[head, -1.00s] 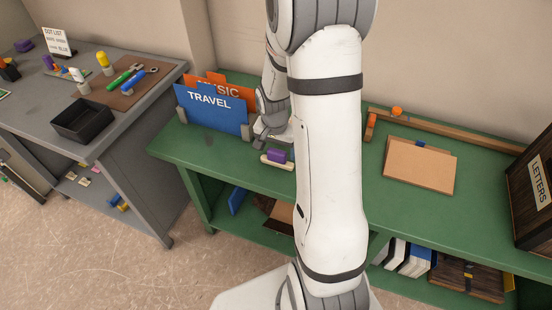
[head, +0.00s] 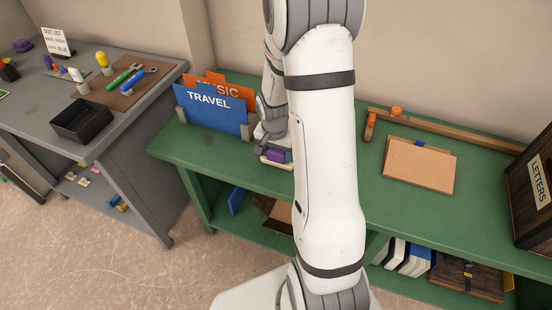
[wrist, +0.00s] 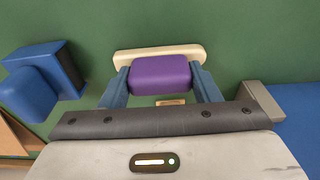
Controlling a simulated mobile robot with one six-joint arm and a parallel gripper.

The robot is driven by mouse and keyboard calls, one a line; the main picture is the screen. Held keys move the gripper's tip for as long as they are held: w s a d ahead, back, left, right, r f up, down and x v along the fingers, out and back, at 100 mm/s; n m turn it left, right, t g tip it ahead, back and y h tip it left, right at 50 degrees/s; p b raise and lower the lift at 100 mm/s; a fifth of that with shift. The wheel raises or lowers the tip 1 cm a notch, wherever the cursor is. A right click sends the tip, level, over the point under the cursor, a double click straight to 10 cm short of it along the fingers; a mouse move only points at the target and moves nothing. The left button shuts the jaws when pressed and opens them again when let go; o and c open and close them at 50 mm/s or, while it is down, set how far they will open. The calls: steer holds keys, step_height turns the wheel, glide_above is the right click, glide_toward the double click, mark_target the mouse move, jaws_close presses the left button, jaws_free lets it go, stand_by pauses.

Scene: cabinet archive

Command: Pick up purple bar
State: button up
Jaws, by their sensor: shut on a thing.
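The purple bar (wrist: 160,75) is a short block between my gripper's two blue-grey fingers in the wrist view. It also shows in the head view (head: 278,155), low over the green bench and partly hidden behind my arm. My gripper (wrist: 162,82) is shut on it, one finger touching each end. A cream piece (wrist: 140,57) lies along the far side of the purple bar. I cannot tell whether the bar is lifted clear of the bench.
Blue TRAVEL (head: 210,108) and orange MUSIC (head: 237,92) folders stand just left of my gripper. A blue block-like thing (wrist: 40,82) is close on the left in the wrist view. Brown folders (head: 420,165) and a wooden LETTERS box (head: 535,190) are on the right of the green bench (head: 385,215).

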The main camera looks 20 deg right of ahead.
mark_target(276, 151)
steer(key=shift+c, duration=0.5)
steer(key=shift+r, duration=0.2)
step_height(276, 151, up, 10)
steer(key=shift+f, duration=0.15)
steer(key=o, duration=0.5)
steer(key=shift+f, duration=0.1)
steer(key=c, duration=0.4)
